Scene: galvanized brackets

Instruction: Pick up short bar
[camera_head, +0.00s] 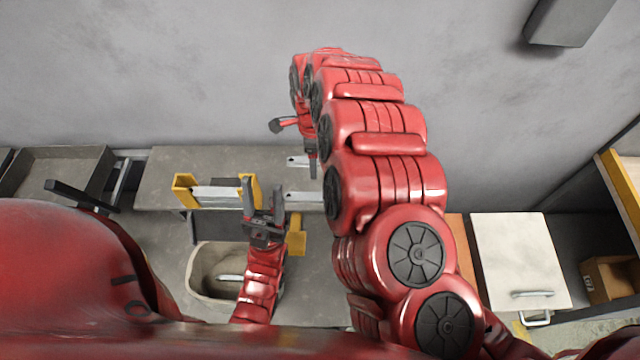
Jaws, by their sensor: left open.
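Several pale metal pieces show, and I cannot tell for sure which is the short bar. One metal bar (218,193) spans a yellow holder on the bench. Another flat metal bar (303,201) lies right of my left gripper, partly hidden by my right arm. A small plate with holes (297,161) lies behind it. My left gripper (263,197) is open and empty, fingers pointing away, between the holder's right end and the flat bar. My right gripper (297,142) hangs beyond, near the small plate; its jaw state is unclear.
The yellow holder (184,190) stands on the grey bench (165,160). A beige bin (205,262) with a pale piece inside is in front. A grey tray (55,165) is at left. A white panel with a handle (515,255) and cardboard box (608,280) are at right.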

